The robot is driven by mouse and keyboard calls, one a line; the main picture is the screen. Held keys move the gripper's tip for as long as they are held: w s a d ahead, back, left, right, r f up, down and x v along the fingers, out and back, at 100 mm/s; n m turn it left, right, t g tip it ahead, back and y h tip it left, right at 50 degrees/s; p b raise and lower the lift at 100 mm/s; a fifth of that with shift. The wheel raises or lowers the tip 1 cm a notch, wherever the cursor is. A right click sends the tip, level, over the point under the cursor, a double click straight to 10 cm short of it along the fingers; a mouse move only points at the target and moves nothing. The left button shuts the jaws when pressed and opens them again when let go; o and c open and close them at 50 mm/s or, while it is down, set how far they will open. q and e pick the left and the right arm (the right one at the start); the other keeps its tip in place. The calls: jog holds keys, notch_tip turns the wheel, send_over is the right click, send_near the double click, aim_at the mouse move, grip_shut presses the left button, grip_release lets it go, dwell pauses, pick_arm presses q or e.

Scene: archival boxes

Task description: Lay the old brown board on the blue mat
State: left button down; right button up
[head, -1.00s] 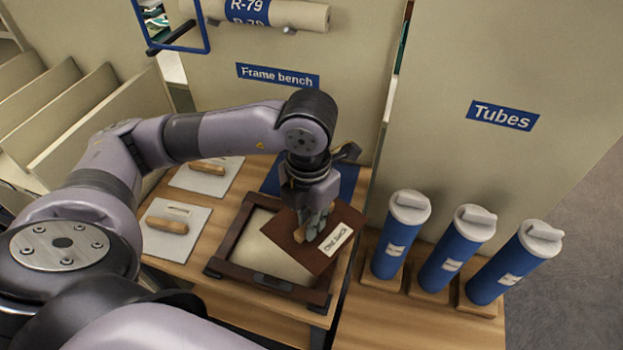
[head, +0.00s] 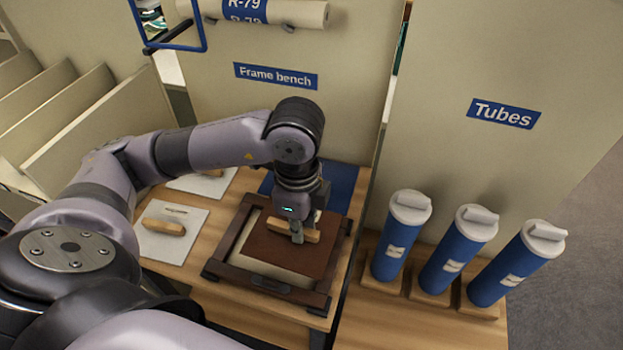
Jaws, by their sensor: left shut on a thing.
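The brown board (head: 290,256) is over the dark wooden frame (head: 228,238), roughly lined up with its sides. My left gripper (head: 297,233) points down and is shut on the board's light wooden handle (head: 278,227). The blue mat (head: 341,185) lies flat behind the frame, partly hidden by my left arm and gripper. My right gripper is not in view.
Two pale sheets, the front one (head: 160,245) with a wooden-handled tool (head: 164,227), lie on the left of the wooden bench (head: 208,262). Three blue tubes (head: 394,250) with white caps stand at the right. A beige panel (head: 350,110) rises behind the bench.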

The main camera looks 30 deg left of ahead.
pick_arm(q)
jog(key=shift+w+a, duration=0.1)
jog(key=shift+w, duration=0.2)
jog(key=w, duration=0.1)
jog(key=w+b, duration=0.1)
jog(key=w, duration=0.1)
jog(key=shift+a, duration=0.4)
jog(key=w+a+p, duration=0.1)
jog(key=w, duration=0.4)
jog(key=w+a+f+p, duration=0.1)
jog(key=w, duration=0.4)
jog(key=w+a+p, duration=0.1)
jog(key=w+a, duration=0.1)
jog(key=w, duration=0.3)
jog(key=shift+w+f, duration=0.2)
jog(key=shift+f, duration=0.05)
notch_tip(320, 180, down, 5)
jog(key=shift+p, duration=0.7)
jog(key=shift+w+f, duration=0.15)
jog(key=shift+f, duration=0.15)
